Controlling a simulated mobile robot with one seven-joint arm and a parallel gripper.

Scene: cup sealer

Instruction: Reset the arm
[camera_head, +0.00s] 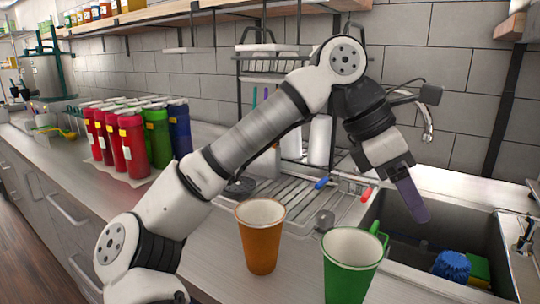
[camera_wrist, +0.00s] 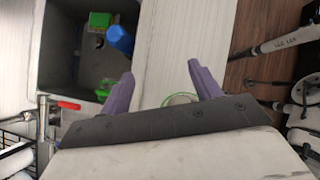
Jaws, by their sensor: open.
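My gripper (camera_head: 412,200) hangs fingers down over the sink (camera_head: 445,218), with my arm bent above the counter. In the wrist view my gripper (camera_wrist: 161,75) has its two purple fingers spread, with nothing seen held between them. A thin green curved edge (camera_wrist: 180,98) shows low between the fingers; the rest of it is hidden by the gripper body.
An orange cup (camera_head: 261,238) and a green cup with a handle (camera_head: 350,266) stand on the counter (camera_head: 215,258) in front of the sink. Several red, green and blue bottles (camera_head: 130,146) stand at left. A drying rack (camera_head: 310,190) lies behind. A blue object (camera_head: 452,266) is in the sink.

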